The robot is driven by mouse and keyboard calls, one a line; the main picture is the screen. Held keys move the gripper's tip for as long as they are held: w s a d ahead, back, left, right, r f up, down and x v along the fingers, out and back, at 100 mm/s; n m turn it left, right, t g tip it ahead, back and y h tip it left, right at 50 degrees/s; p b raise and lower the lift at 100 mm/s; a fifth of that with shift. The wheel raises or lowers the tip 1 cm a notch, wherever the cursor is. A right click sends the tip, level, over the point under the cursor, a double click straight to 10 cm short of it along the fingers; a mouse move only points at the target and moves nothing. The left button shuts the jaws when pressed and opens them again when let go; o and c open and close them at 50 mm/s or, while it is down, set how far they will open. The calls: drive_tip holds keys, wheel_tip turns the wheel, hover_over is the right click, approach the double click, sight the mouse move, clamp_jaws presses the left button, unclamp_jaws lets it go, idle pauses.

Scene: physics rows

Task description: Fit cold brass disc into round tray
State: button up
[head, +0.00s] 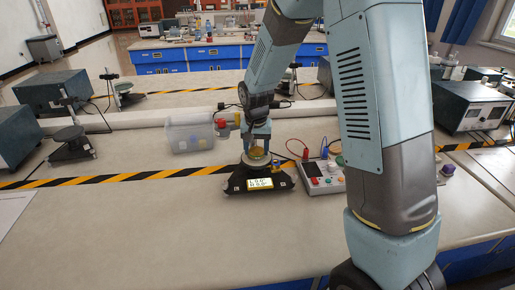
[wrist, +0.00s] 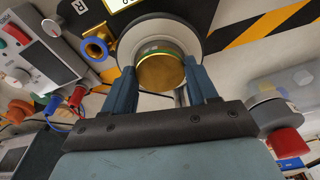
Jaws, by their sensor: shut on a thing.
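The brass disc (wrist: 162,71) is between the two blue fingers of my gripper (wrist: 163,88), which is shut on it. In the head view the disc (head: 257,154) shows as a small brass patch under my gripper (head: 257,144). The round tray (wrist: 130,42) is a pale, shallow round pan on a black scale (head: 238,183) with a lit display. The disc overlaps the tray in the wrist view; I cannot tell whether it touches the tray or is just above it. My fingers and the disc hide part of the tray.
A control box (head: 325,178) with knobs and cables stands right of the scale. A blue-and-yellow ring part (wrist: 97,47) lies by the scale. A clear bin (head: 188,133) and a red-capped grey part (wrist: 286,138) are near.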

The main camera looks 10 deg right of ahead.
drive_tip(key=shift+f, duration=0.35)
idle(0.4)
drive_tip(key=o, duration=1.4)
drive_tip(key=shift+r, duration=0.1)
drive_tip(key=shift+r, duration=3.4)
